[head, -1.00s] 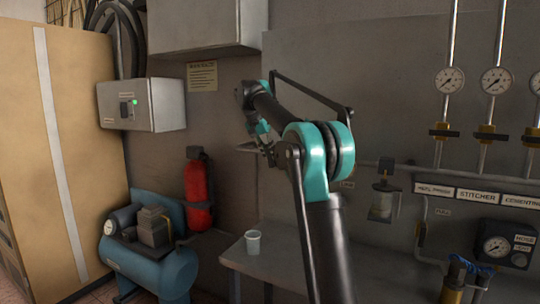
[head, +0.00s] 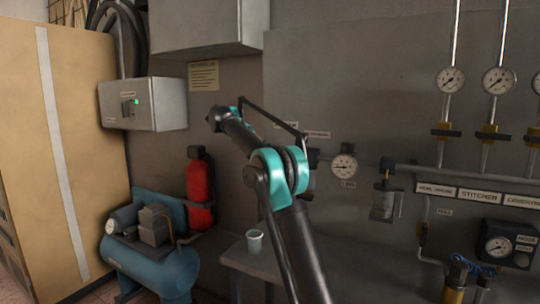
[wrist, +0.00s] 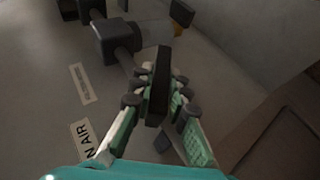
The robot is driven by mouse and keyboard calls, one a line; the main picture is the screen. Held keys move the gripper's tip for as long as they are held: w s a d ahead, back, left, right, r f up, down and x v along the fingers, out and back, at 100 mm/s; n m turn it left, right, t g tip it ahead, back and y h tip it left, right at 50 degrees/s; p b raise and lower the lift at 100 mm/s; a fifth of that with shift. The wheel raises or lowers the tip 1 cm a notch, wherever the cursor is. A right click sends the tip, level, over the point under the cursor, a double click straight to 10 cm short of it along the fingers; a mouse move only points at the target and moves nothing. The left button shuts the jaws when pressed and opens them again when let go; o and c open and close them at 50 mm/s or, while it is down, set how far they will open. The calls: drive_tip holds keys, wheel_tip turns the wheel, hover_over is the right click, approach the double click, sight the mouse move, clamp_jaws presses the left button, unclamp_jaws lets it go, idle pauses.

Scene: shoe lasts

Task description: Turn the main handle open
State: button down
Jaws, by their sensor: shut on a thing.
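In the wrist view my gripper (wrist: 160,97) has its two green-padded fingers closed on a dark flat bar, the main handle (wrist: 160,70). The bar runs up and down the picture between the fingertips. A label ending in "N AIR" (wrist: 88,139) is on the grey panel at lower left. The valve body under the handle is mostly hidden by the fingers. In the head view my arm covers the gripper and the handle, so how far the handle is turned cannot be told.
A dark block fitting (wrist: 118,38) on a pipe is close beyond the fingers. A pressure gauge (head: 344,166) and a clear-bowled filter (head: 385,203) are right of my arm. A cup (head: 254,242) stands on the bench below. A red extinguisher (head: 199,190) and blue compressor (head: 155,262) are at left.

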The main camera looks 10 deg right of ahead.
idle(0.3)
drive_tip(key=c, duration=1.5)
unclamp_jaws()
drive_tip(key=shift+a, duration=0.1)
drive_tip(key=v, duration=0.7)
drive_tip(key=shift+w+a, duration=0.1)
drive_tip(key=shift+a, duration=0.1)
